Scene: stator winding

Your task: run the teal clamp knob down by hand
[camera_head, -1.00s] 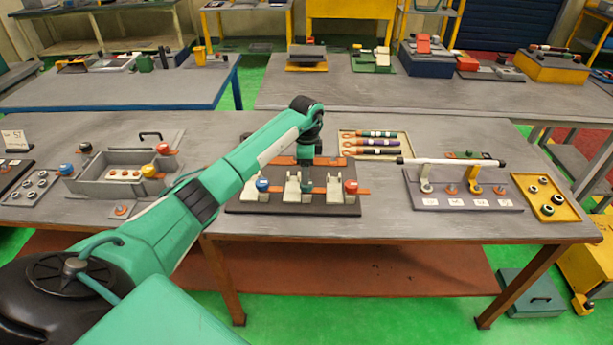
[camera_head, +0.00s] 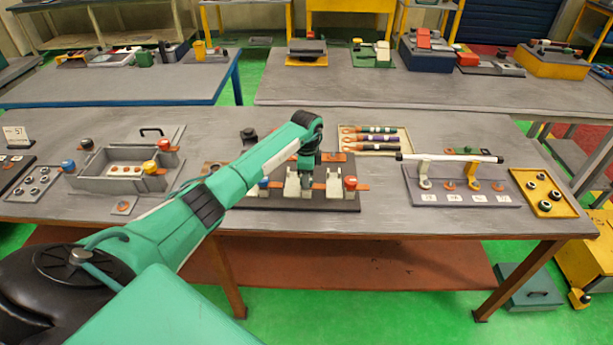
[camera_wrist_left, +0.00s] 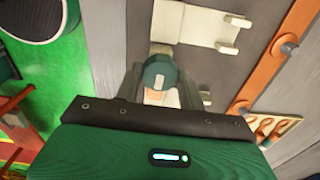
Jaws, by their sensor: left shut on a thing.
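The teal clamp knob (camera_wrist_left: 158,76) shows in the left wrist view as a dark teal rounded cap with a pale mark, just beyond my gripper's edge. My left gripper (camera_wrist_left: 167,100) is shut on it, with finger parts on both sides of it. In the head view my left gripper (camera_head: 306,178) points down over the middle white clamp (camera_head: 299,186) and hides the knob. The clamps stand on a dark plate (camera_head: 330,205). My right gripper is not in view.
A blue knob (camera_head: 264,183) and a red knob (camera_head: 350,182) flank the middle clamp. Orange strips (camera_wrist_left: 283,46) lie close by. A tray with dark rods (camera_head: 375,150) stands behind to the right, and a grey box (camera_head: 120,172) stands to the left.

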